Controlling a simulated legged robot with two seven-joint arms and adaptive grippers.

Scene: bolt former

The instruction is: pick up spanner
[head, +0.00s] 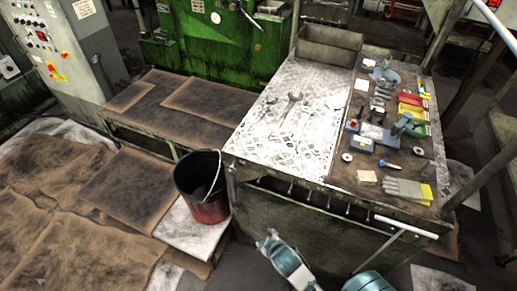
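A grey metal spanner (294,97) lies flat on the light, worn metal top of the workbench (303,152), near the middle of its left half. Its open jaw points toward the back. A smaller, thin tool (269,102) lies to its left; I cannot tell exactly what it is. Parts of my own arms show at the bottom edge, well in front of the bench and apart from the spanner. Neither gripper's fingers can be made out in this view.
A brown board (347,178) on the bench's right half carries several tools, blocks and grey-yellow gloves (408,190). A metal bin (328,46) stands at the back. The metal top around the spanner is mostly clear.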

